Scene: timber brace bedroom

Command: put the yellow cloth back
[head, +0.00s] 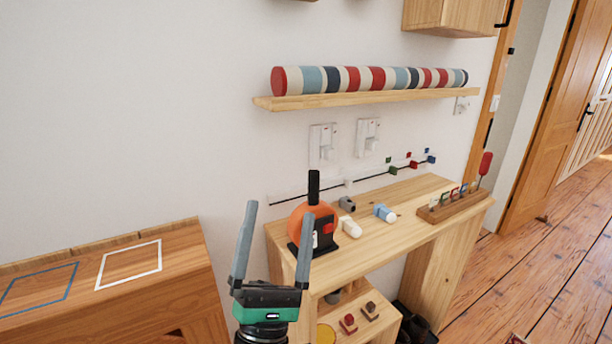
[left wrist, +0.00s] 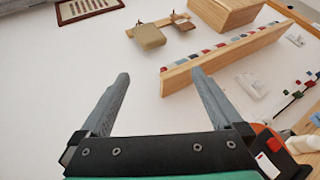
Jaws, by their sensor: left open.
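My left gripper (head: 280,209) is upright and open, with nothing between its fingers. It stands in front of the left end of the wooden workbench, and its right finger overlaps the orange machine in the picture. In the left wrist view my open gripper (left wrist: 160,77) faces the white wall. My right gripper is not in view.
The workbench (head: 395,226) holds an orange machine (head: 298,222), small white and blue bottles and a wooden rack (head: 452,206). A wall shelf (head: 370,97) with a striped roll hangs above. A wooden cabinet top (head: 180,243) at left carries white and blue outlines, both empty.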

